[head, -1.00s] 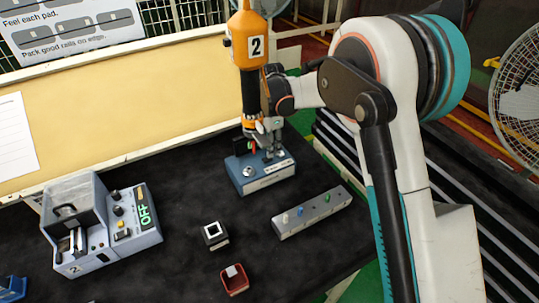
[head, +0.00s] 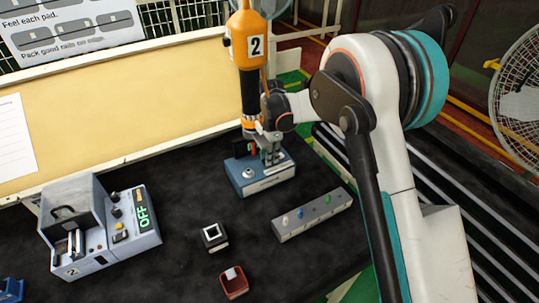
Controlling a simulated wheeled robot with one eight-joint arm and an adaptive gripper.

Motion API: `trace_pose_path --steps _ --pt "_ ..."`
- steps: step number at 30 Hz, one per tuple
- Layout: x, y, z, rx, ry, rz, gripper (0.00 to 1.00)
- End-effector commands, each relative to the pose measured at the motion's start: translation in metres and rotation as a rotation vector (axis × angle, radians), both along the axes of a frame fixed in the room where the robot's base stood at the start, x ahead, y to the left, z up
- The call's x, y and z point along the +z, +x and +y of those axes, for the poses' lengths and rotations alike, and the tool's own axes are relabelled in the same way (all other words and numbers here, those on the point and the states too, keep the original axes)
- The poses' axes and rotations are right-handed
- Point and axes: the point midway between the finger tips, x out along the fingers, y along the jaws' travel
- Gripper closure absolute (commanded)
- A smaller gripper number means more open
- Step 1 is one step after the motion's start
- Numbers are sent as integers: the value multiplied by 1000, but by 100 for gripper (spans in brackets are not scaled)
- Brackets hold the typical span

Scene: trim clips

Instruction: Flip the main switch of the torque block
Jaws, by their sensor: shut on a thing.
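The torque block, which I take to be the blue-grey box (head: 266,181), stands near the back right of the black bench top, with a pale strip on its front edge. A silver round part (head: 248,173) shows on its top left. My gripper (head: 271,160) points down at the right of the block's top, fingers close together on a small part there. The fingers hide that part, so I cannot tell if it is the main switch. An orange and black driver (head: 253,83) marked 2 stands upright close to my gripper, its lower end partly hidden.
A blue-grey device (head: 128,244) with a green OFF display stands at the left. A grey strip with coloured knobs (head: 296,224), a black and white square block (head: 214,236) and a red bin (head: 233,290) lie in front. Bare bench (head: 175,190) is left of the block.

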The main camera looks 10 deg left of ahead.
Motion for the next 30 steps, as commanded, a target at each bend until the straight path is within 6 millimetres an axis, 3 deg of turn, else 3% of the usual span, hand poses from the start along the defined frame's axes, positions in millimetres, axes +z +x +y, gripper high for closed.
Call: trace_pose_path --steps 15,16,18,30 --pt "1 -1 2 0 -66 -51 100" --pt "1 -1 2 0 -66 -51 75" --pt "1 -1 2 0 -66 -51 62" --pt "1 -1 2 0 -66 -50 62"
